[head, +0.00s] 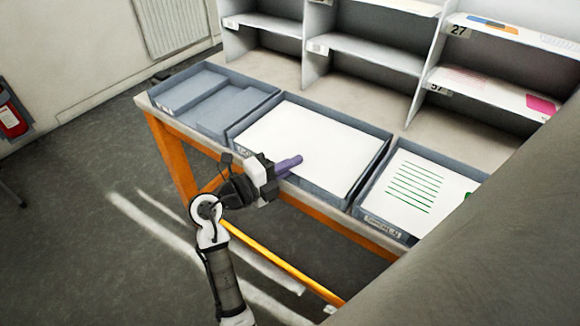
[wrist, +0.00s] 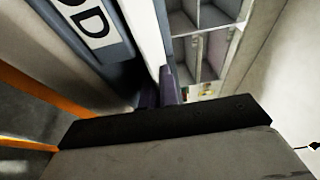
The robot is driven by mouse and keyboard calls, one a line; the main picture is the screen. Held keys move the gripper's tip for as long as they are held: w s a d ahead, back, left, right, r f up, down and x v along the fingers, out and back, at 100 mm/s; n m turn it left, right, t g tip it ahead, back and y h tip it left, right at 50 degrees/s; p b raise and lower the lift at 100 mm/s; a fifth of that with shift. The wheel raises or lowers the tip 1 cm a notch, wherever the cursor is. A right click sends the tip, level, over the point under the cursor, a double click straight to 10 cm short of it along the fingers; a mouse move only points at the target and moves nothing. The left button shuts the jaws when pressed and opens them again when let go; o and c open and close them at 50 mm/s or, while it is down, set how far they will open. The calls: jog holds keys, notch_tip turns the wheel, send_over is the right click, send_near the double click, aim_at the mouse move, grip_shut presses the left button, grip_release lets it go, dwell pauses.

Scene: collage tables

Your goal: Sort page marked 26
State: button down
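No page with a readable 26 shows. A blank white sheet (head: 310,138) lies in the middle grey tray (head: 372,167). A white page with green lines (head: 415,188) lies in the right grey tray (head: 378,178). My gripper (head: 297,161), with purple fingers, is at the front edge of the middle tray, over or just in front of its rim. In the wrist view the purple fingers (wrist: 162,90) look close together beside a grey tray wall with a partly readable label (wrist: 92,22). I cannot tell whether anything is between them.
The left grey tray (head: 268,91) looks empty of paper. Grey shelves stand behind the table, with labels 27 (head: 458,31) and 57 (head: 440,89). Some hold papers. A bare table strip (head: 290,78) lies between trays and shelves. An orange table frame (head: 170,160) is below.

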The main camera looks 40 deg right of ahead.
jog(key=c, duration=1.6)
grip_release()
jog(key=a+b, duration=0.3)
jog(key=a, duration=1.1)
jog(key=shift+d, duration=0.1)
